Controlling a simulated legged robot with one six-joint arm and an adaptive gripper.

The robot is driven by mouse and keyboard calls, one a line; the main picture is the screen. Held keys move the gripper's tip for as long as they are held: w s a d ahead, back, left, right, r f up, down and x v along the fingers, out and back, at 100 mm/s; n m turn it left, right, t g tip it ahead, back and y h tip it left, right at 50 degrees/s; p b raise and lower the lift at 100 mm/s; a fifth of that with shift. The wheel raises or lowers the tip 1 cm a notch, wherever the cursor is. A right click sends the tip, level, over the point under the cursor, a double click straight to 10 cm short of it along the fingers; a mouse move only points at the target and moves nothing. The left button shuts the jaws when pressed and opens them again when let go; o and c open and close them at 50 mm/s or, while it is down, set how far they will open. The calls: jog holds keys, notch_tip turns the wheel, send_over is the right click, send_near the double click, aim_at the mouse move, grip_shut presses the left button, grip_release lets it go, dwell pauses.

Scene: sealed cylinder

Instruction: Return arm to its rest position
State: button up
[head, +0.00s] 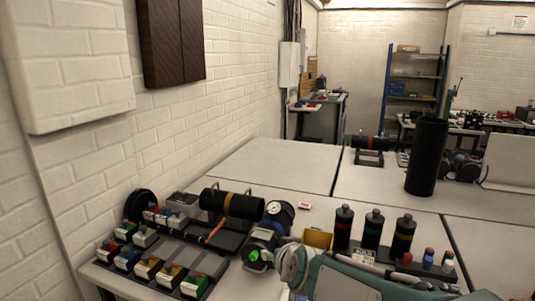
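A black cylinder with a yellow band (225,204) lies on its side on a dark stand at the left of the near table. A second black cylinder with a red band (371,142) lies on a stand on the far table. A tall plain black cylinder (427,157) stands upright at the right. Grey and teal parts, which look like my own arm or body, fill the bottom centre in front of the near table. I cannot make out my gripper's fingers, and nothing held shows.
Several small labelled bins (155,269) sit at the near left. A round gauge (281,214) and a yellow box (317,238) are near the middle. Black bottles (373,229) stand in a rack to the right. The back-left tabletop (285,165) is clear. A white wall borders the left.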

jog(key=s+d+g+h, duration=0.1)
jog(key=s+d, duration=0.3)
jog(key=s, duration=0.4)
jog(key=s+d+f+m+g+h, duration=0.1)
jog(key=s+d+g, duration=0.1)
jog(key=s+d, duration=0.2)
jog(key=s+d+g+h, duration=0.1)
jog(key=s+d, duration=0.4)
jog(key=s, duration=0.6)
jog(key=shift+s+f+g, duration=0.2)
jog(key=shift+s+g, duration=0.15)
jog(key=shift+g, duration=0.45)
jog(key=shift+a, duration=0.1)
